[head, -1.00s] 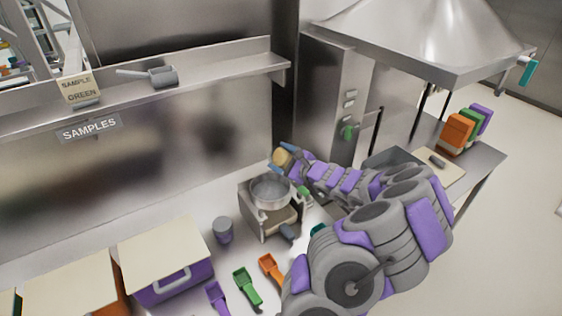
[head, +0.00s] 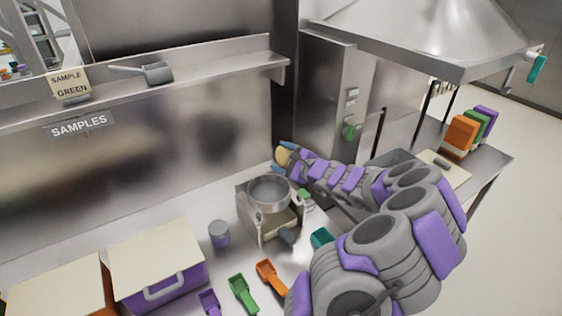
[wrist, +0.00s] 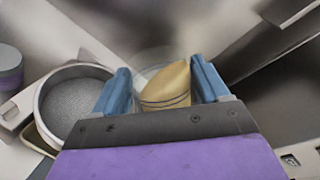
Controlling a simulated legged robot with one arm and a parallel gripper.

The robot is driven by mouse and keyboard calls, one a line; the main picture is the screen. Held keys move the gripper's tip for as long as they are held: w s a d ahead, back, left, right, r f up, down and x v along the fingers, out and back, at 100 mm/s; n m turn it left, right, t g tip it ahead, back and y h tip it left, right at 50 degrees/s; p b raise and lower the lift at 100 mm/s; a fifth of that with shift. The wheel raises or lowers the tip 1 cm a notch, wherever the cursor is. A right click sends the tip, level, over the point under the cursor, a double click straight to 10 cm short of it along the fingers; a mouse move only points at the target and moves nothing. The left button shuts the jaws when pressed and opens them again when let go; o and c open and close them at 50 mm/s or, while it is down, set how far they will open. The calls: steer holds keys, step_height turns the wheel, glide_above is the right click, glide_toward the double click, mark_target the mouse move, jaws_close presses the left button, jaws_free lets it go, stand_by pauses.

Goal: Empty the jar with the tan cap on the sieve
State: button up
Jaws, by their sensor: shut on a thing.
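The jar with the tan cap (wrist: 166,86) is between the blue fingers of my gripper (wrist: 163,88) in the wrist view. My gripper is shut on it. In the head view the tan cap (head: 283,156) shows at the end of my gripper (head: 282,153), behind and a little above the sieve. The jar's clear body is mostly hidden by the cap and the fingers. The sieve (head: 268,190) is a round metal pan on a small stand. In the wrist view the sieve (wrist: 48,106) lies to the left of my gripper, its grey inside visible.
A grey and purple jar (head: 219,234) stands left of the sieve stand (head: 253,222). Orange (head: 270,272), green (head: 243,292) and purple scoops lie in front. A lidded purple bin (head: 155,265) is at the left. A steel cabinet (head: 330,110) stands behind my gripper.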

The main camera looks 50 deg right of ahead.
steer(key=shift+d+f+b, duration=0.2)
steer(key=shift+d+b, duration=0.15)
steer(key=shift+a+r+n+b, duration=0.15)
steer(key=shift+a+n+b, duration=0.35)
steer(key=shift+a+b, duration=0.4)
steer(key=shift+d+f+n+h+b, duration=0.3)
steer(key=shift+d+b, duration=0.35)
steer(key=shift+b, duration=0.15)
steer(key=shift+a+r+n+b, duration=0.15)
steer(key=shift+a+n+b, duration=0.35)
steer(key=shift+b, duration=0.45)
steer(key=shift+w, duration=0.1)
steer(key=shift+g+b, duration=0.3)
steer(key=shift+b, duration=0.05)
steer(key=shift+d+f+b, duration=0.25)
steer(key=shift+f+b, duration=0.05)
steer(key=shift+b, duration=0.05)
steer(key=shift+h+b, duration=0.3)
steer(key=shift+b, duration=0.1)
